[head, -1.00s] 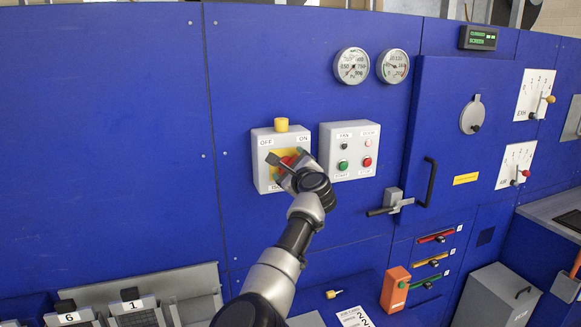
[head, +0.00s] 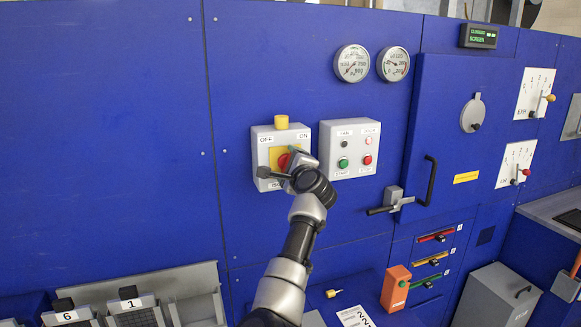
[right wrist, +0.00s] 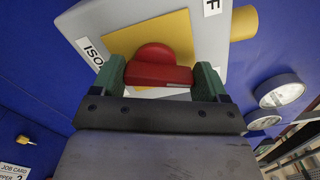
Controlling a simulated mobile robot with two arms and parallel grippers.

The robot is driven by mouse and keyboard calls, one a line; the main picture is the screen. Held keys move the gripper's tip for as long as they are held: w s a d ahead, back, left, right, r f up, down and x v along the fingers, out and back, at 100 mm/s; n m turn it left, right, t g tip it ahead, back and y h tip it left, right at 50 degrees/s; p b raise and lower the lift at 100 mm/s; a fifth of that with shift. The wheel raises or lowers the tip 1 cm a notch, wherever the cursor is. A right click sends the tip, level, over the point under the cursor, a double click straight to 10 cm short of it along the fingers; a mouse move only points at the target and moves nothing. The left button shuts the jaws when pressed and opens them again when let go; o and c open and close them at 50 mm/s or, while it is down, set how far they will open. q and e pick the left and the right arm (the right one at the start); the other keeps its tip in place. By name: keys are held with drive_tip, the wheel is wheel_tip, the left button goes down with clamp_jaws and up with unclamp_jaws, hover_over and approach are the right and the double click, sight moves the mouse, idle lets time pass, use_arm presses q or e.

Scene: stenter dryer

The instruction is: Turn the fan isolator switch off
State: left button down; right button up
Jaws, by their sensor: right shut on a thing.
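The fan isolator switch is a grey box (head: 262,143) on the blue panel. It has a yellow plate (head: 276,153), a red knob (head: 284,160), an OFF label at upper left and an ON label at upper right. My right gripper (head: 283,165) is at the knob and hides part of it and the lower box. In the right wrist view the red knob's bar (right wrist: 158,76) lies between the green-tipped fingers of my right gripper (right wrist: 160,82), which are shut on it. The knob's exact pointing direction is hard to read. My left gripper is out of view.
A grey box with start and stop buttons (head: 349,135) sits close to the right of the isolator. Two round gauges (head: 353,63) are above it. A door with a black handle (head: 430,181) is further right. The blue panel to the left is clear.

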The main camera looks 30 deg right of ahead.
drive_tip(key=n, duration=0.6)
drive_tip(key=n+b, duration=0.1)
drive_tip(key=n, duration=0.6)
drive_tip(key=shift+a+r, duration=0.15)
drive_tip(key=shift+r, duration=0.05)
drive_tip(key=shift+n, duration=0.3)
drive_tip(key=shift+w, duration=0.1)
